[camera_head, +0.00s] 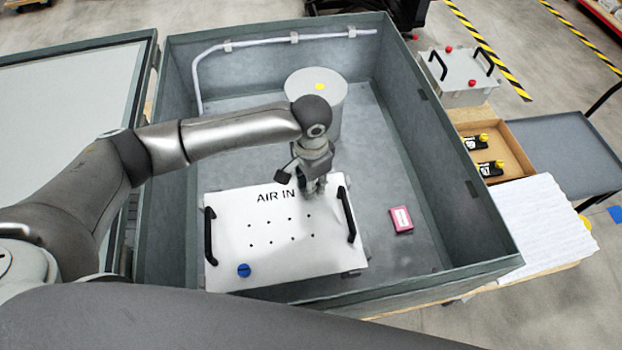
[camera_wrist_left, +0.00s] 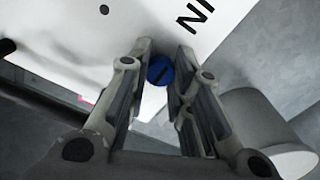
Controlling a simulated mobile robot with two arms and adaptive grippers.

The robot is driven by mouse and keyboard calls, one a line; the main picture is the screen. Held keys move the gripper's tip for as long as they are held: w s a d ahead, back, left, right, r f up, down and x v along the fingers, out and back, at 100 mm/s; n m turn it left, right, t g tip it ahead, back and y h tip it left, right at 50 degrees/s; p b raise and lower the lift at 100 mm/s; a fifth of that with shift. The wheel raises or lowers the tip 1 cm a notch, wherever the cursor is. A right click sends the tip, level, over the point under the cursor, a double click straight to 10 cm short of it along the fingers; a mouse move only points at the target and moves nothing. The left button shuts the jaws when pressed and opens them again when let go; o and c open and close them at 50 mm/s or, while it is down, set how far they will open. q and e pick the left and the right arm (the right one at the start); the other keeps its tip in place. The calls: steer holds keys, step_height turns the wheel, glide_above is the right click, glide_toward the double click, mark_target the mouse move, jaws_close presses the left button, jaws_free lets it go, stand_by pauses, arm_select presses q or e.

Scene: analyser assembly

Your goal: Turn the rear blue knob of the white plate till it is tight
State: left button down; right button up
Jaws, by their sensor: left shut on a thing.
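The white plate (camera_head: 275,262), marked AIR IN, lies in the grey bin with a black handle on each side. The rear blue knob (camera_wrist_left: 160,70) sits near the plate's edge by the lettering. In the head view it is hidden by my left gripper (camera_head: 316,187), which points down at the plate's far right part. In the left wrist view my left gripper (camera_wrist_left: 164,50) has its fingers on both sides of the knob, shut on it. A front blue knob (camera_head: 243,270) shows at the plate's near left corner. My right gripper is not in view.
The grey bin (camera_head: 445,165) has high walls around the plate. A light grey cylinder (camera_head: 330,100) stands behind my left gripper. A red box (camera_head: 401,219) lies on the bin floor to the right. A white hose (camera_head: 250,42) runs along the back wall.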

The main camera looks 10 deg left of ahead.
arm_select(q)
steer(key=c, duration=1.3)
jaws_free()
steer(key=shift+o, duration=0.2)
step_height(320, 180, up, 12)
